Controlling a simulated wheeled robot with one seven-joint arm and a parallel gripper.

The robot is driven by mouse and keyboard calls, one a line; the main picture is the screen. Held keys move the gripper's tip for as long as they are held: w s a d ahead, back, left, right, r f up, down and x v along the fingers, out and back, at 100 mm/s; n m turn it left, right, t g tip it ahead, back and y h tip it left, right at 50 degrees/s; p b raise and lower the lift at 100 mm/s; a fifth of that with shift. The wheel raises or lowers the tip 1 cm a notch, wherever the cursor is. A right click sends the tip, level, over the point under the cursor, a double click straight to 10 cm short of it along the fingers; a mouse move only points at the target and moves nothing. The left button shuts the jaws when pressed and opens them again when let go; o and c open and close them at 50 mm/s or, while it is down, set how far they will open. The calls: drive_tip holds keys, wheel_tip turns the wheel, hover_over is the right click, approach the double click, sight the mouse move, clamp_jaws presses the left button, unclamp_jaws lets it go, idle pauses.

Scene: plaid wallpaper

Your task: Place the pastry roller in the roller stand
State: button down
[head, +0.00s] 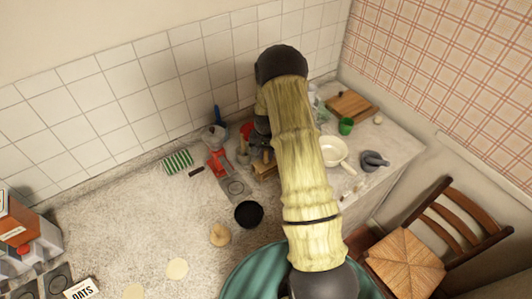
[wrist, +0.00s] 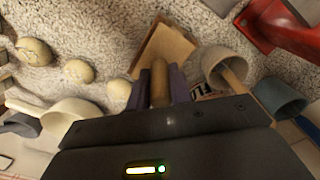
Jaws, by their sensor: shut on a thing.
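My gripper (wrist: 160,84) is shut on the pastry roller (wrist: 159,78), a brown wooden cylinder whose rounded end shows between the fingers in the wrist view. The rest of the roller is hidden by the gripper body. A light wooden block-like thing (wrist: 166,47), which may be the roller stand, lies just beyond the roller's end. I cannot tell whether the roller touches it. In the head view my dark gripper (head: 262,140) is partly hidden by my arm, above a small wooden piece (head: 264,172) on the counter. The roller cannot be made out there.
A cup-like container (wrist: 222,68) with a wooden handle in it stands close right of the wooden block. Beige round lumps (wrist: 80,70) and a cream pan (wrist: 65,115) lie to the left. A red device (head: 218,162) and a black bowl (head: 248,213) stand nearby.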

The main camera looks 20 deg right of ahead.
drive_tip(key=c, duration=1.3)
unclamp_jaws()
drive_tip(key=shift+f, duration=0.1)
drive_tip(key=shift+o, duration=0.2)
drive_tip(key=shift+w, duration=0.1)
drive_tip(key=shift+a, duration=0.1)
drive_tip(key=shift+r+b, duration=0.3)
drive_tip(key=shift+r, duration=0.1)
wheel_tip(320, 180, up, 11)
drive_tip(key=b, duration=0.4)
drive_tip(key=shift+r, duration=0.25)
